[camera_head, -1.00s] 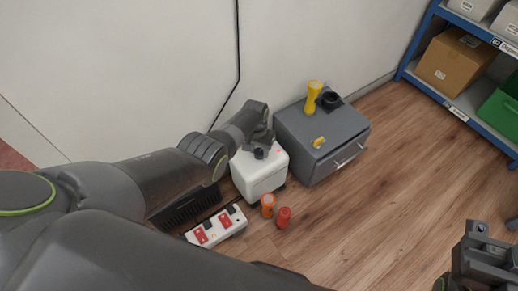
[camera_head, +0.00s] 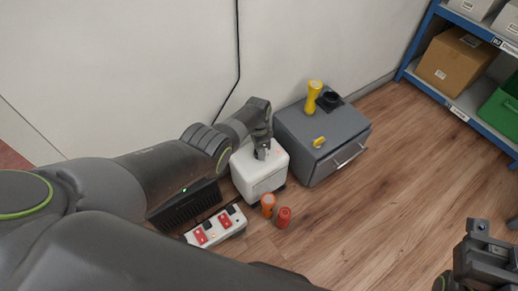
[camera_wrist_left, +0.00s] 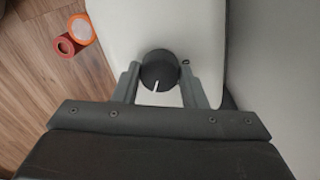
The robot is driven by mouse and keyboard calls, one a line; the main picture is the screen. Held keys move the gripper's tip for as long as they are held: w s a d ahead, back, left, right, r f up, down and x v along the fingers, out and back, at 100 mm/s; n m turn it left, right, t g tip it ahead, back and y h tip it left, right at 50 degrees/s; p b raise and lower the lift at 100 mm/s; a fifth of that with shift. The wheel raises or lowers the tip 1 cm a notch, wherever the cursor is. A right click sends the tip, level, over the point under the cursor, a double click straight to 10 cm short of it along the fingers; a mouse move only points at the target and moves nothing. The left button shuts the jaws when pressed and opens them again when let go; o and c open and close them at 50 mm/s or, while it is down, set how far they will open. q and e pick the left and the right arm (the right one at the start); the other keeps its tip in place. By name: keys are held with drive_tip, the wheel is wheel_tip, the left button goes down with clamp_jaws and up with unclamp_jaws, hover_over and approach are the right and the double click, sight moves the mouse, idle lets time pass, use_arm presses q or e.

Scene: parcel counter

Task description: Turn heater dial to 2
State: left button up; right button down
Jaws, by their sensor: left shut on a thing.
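The heater is a white box (camera_head: 258,181) on the floor left of the grey cabinet. My left gripper (camera_head: 262,153) is at its top. In the left wrist view the dark round dial (camera_wrist_left: 159,70) sits between the two fingers of my left gripper (camera_wrist_left: 160,82), which is shut on it. A white pointer line on the dial points down and slightly left in that view. A small dark mark shows right of the dial; I cannot read any numbers. My right gripper (camera_head: 485,255) is at the lower right, away from the heater; its jaw opening is unclear.
The grey cabinet (camera_head: 325,140) carries a yellow torch (camera_head: 314,95). Open floor lies right.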

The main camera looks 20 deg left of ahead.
use_arm(q)
drive_tip(key=shift+m, duration=0.5)
drive_tip(key=o, duration=1)
drive_tip(key=shift+c, duration=0.2)
